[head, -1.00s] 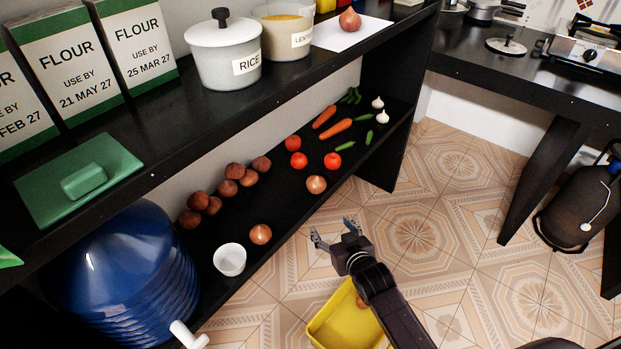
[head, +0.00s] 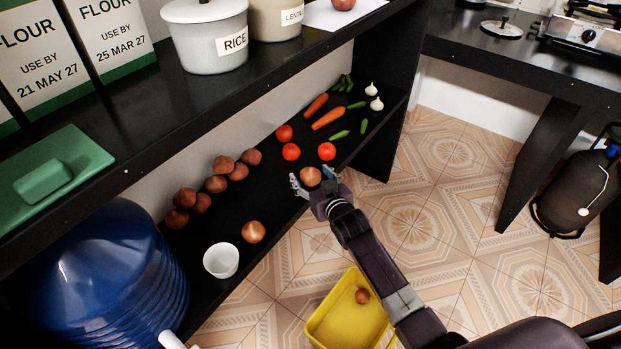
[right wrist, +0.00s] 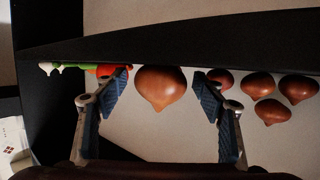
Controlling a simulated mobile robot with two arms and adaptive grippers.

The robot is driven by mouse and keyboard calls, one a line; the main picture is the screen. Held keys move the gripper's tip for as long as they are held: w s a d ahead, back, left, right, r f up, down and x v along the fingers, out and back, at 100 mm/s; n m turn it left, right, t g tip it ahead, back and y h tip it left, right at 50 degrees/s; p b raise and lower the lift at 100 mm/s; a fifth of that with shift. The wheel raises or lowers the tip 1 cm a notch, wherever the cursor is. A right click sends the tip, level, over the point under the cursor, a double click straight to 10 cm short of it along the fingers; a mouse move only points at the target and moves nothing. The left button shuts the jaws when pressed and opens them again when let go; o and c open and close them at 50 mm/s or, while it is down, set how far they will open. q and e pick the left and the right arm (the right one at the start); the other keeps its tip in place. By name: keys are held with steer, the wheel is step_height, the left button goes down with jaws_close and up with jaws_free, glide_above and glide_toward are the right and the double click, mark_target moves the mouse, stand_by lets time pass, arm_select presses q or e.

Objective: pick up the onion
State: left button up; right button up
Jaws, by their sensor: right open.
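A brown onion (head: 310,175) lies on the lower shelf near its front edge. It also shows in the right wrist view (right wrist: 161,86), centred between the two fingers. My right gripper (head: 315,184) is open at the shelf edge, its fingers spread to either side of this onion. I cannot tell if a finger touches it. A second onion (head: 253,232) lies nearer on the same shelf, beside a white cup. Another onion (head: 362,296) is in the yellow crate (head: 318,327) on the floor. My left gripper is not in view.
Tomatoes (head: 291,152), carrots, green vegetables and garlic (head: 376,104) lie further along the lower shelf (head: 199,238). Several round brown vegetables (head: 215,184) sit toward its back. The upper shelf (head: 160,120) overhangs them. A white cup (head: 221,261) and blue container (head: 115,265) stand nearer.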

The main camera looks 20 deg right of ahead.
steer(key=shift+w, duration=0.2)
steer(key=shift+c, duration=0.7)
steer(key=c, duration=1.2)
